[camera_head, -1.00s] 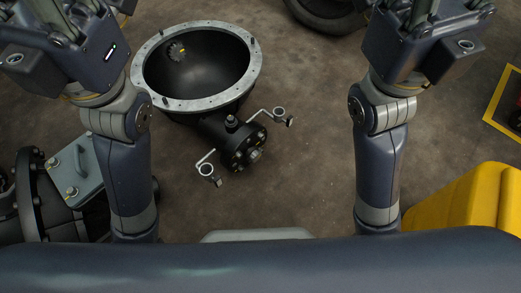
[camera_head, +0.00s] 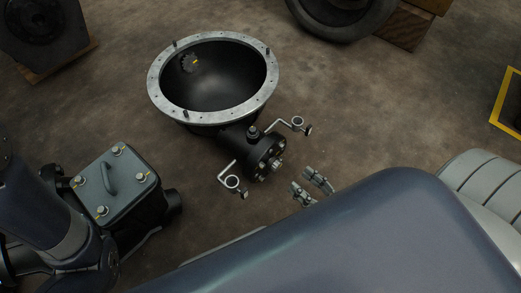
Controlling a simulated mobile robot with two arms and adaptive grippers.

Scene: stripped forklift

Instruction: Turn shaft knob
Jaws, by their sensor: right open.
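A black bell-shaped housing with a pale bolted rim (camera_head: 158,99) stands on the floor at the upper middle. A short black neck leads from it to a round flange (camera_head: 262,158) with a small metal shaft end or knob (camera_head: 277,163) at its centre. Bent rods with rings stick out on both sides of the flange. My right gripper (camera_head: 301,179) is open and empty, just to the lower right of the shaft end and apart from it in the picture. Most of my right arm is hidden behind my own body. My left arm shows at the left edge, its gripper out of view.
A dark gearbox with a grey handled cover (camera_head: 120,190) is at the lower left, close to my left arm. A tire (camera_head: 345,18) and wooden blocks (camera_head: 405,25) lie at the top right. The floor right of the housing is clear.

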